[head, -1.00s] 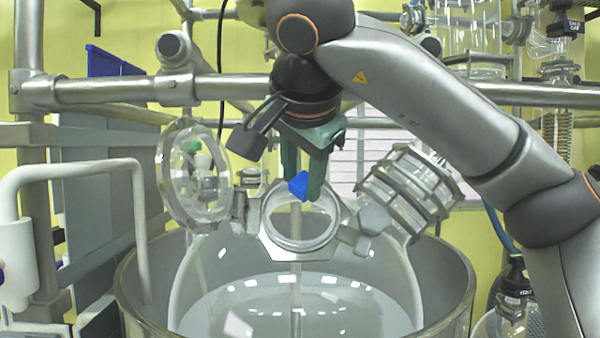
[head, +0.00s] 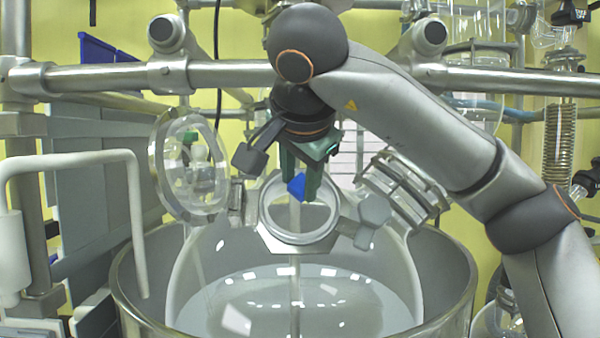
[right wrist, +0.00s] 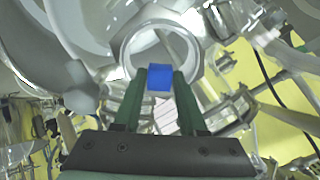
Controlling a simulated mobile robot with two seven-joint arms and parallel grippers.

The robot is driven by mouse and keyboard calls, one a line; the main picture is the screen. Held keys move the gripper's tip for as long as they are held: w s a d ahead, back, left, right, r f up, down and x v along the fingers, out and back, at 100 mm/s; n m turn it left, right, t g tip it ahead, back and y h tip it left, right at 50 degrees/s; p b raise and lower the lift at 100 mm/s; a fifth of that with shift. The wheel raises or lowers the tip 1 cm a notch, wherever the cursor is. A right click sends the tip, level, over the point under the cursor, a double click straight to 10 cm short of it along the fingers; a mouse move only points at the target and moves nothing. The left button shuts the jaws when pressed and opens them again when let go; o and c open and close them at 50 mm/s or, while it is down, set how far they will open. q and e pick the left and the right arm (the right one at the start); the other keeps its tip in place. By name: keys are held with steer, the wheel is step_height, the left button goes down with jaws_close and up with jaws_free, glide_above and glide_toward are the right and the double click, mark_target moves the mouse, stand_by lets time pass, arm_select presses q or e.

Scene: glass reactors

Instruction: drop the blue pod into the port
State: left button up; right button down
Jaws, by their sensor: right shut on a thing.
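The blue pod (head: 296,185) is held between the green fingers of my right gripper (head: 302,190), which is shut on it. In the right wrist view the pod (right wrist: 159,77) sits at the fingertips (right wrist: 160,85), in front of the round port opening. The port (head: 299,215) is an open round glass neck with a metal rim on top of the reactor vessel. In the head view the pod overlaps the upper part of the port ring; whether it is above or inside the rim is hard to tell. My left gripper is not in view.
A round glass lid (head: 190,165) stands open left of the port. A clamped glass neck (head: 403,190) juts up to the right. A horizontal metal rail (head: 210,77) runs behind. The large reactor vessel (head: 270,290) fills the lower middle, with a white bent pipe (head: 135,210) at left.

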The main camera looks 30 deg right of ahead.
steer(key=shift+x, duration=1.7)
steer(key=shift+c, duration=1.9)
jaws_free()
steer(key=v, duration=1.2)
steer(key=shift+s+r, duration=0.15)
